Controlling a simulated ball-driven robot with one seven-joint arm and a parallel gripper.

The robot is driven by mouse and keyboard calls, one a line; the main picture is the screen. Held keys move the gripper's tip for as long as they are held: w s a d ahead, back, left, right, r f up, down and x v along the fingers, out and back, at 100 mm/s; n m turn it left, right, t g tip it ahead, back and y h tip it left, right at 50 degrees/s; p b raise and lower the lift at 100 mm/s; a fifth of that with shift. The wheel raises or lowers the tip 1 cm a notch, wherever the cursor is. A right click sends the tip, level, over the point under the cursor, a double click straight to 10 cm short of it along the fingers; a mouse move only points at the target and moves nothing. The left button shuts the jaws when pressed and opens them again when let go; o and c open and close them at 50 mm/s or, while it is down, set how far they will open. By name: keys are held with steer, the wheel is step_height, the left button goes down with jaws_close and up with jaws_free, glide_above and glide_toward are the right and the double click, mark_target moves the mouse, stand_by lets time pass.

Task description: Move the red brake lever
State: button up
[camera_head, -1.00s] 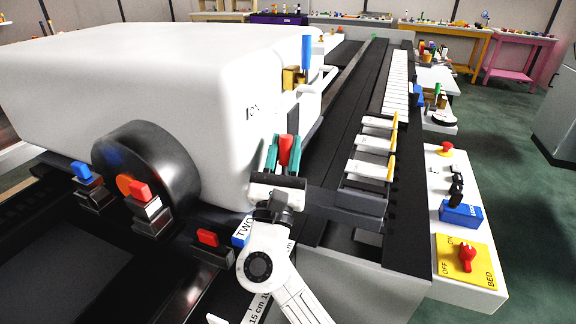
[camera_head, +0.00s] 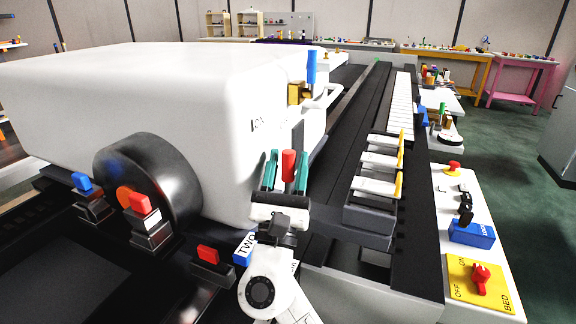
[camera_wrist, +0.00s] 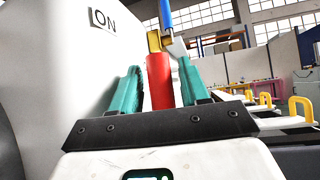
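A red upright cylinder, which looks like the brake lever's handle (camera_head: 289,165), stands beside the white machine housing. It also shows in the wrist view (camera_wrist: 159,82). My gripper (camera_head: 287,168) has its two teal fingers on either side of it, and in the wrist view my gripper (camera_wrist: 162,85) shows narrow gaps between the fingers and the red handle. The gripper appears open around it. The handle's lower end is hidden behind the gripper's body.
The white housing (camera_head: 190,90) is close on the left, with a dark roller (camera_head: 155,175) in front. A stepped rack with yellow-edged plates (camera_head: 375,185) stands close on the right. A yellow BED panel with a red knob (camera_head: 481,277) is at lower right.

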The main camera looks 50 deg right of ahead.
steer(key=shift+o, duration=0.3)
steer(key=shift+s+a+f, duration=0.2)
steer(key=shift+a+f, duration=0.1)
steer(key=shift+f, duration=0.1)
steer(key=s+a, duration=0.6)
steer(key=a, duration=0.4)
steer(key=shift+a, duration=0.25)
steer(key=shift+s, duration=0.1)
steer(key=shift+c, duration=0.3)
